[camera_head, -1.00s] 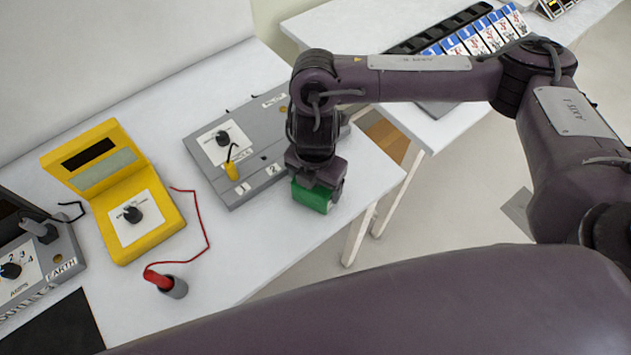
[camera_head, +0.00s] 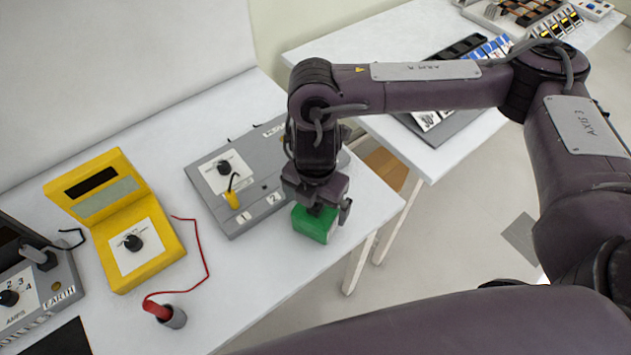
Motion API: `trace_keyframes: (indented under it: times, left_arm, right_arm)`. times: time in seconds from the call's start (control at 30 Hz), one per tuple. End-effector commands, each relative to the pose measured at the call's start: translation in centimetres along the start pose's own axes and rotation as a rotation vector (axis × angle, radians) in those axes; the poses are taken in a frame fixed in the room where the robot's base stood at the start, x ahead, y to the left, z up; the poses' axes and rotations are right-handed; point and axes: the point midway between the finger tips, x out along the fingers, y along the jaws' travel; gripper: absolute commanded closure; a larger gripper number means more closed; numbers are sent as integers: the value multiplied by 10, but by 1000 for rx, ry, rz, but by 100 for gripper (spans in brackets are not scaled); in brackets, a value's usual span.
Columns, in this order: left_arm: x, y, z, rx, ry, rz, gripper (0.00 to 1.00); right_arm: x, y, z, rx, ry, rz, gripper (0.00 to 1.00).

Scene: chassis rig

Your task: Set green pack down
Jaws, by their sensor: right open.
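The green pack (camera_head: 314,224) is a small green block at the right end of the near white table, in front of the grey box's right end. It appears to rest on the tabletop. My right gripper (camera_head: 323,205) is directly above the pack, pointing down, with its jaws open. One finger shows to the right of the pack's top; the gripper hides part of that top. I cannot tell whether a finger still touches the pack. My left gripper is not in view.
A grey box (camera_head: 212,181) with a dial stands behind and left of the pack. A yellow meter (camera_head: 128,232) and a red probe in a grey holder (camera_head: 175,317) are further left. The table's front edge is close to the pack. A second table (camera_head: 390,30) stands behind right.

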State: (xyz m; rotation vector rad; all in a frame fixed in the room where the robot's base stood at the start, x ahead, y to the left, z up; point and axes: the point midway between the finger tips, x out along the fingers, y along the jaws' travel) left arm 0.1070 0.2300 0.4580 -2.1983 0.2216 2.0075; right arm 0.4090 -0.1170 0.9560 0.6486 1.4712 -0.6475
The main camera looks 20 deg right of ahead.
Motion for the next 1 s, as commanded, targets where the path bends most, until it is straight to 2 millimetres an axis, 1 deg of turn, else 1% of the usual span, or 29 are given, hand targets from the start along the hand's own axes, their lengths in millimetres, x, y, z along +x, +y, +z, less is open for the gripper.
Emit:
trace_keyframes:
  times: [0.03, 0.2, 0.3, 0.4, 0.6, 1.0]
  left_arm:
    - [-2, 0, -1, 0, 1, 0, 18]
    - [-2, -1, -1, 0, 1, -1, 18]
    - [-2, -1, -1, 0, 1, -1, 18]
    - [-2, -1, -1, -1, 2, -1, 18]
    - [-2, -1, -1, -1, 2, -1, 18]
    - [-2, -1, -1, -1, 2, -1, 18]
  right_arm:
    - [-13, 1, 2, -1, -6, 4, 0]
    - [-44, 1, 1, -1, -4, 3, 0]
    - [-58, 0, 1, 1, -3, 1, 0]
    - [-68, 0, 0, 0, -2, 0, 0]
    - [-75, 0, 0, 0, 0, -1, 0]
    - [-75, 0, 0, 1, 1, -1, 0]
